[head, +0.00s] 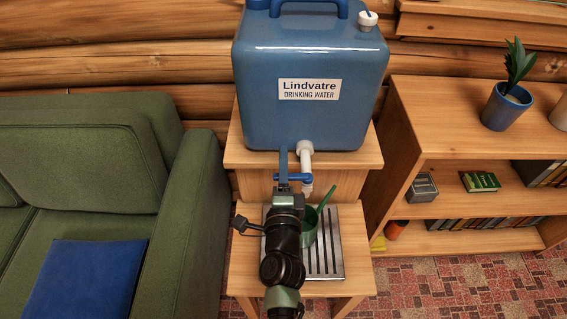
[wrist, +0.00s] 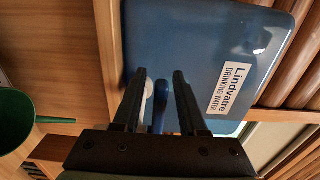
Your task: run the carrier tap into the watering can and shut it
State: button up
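The blue water carrier (head: 312,110) stands on the upper wooden step, its label facing me. Its white tap (head: 306,155) has a blue lever (head: 300,178) and a spout pointing down. The green watering can (head: 309,232) stands on the slatted drip tray (head: 333,262) below, partly hidden by my arm. It also shows at the left of the wrist view (wrist: 12,122). My gripper (head: 284,170) is at the tap, left of the spout. In the wrist view its fingers (wrist: 160,78) are apart, with the blue lever (wrist: 158,118) between them. I cannot make out any water stream.
A green sofa (head: 190,220) with a blue cushion stands close on the left. A wooden bookshelf (head: 440,150) with a potted plant (head: 506,105) stands on the right. A log wall is behind. The tiled floor at the lower right is clear.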

grip_shut()
dwell(1.2)
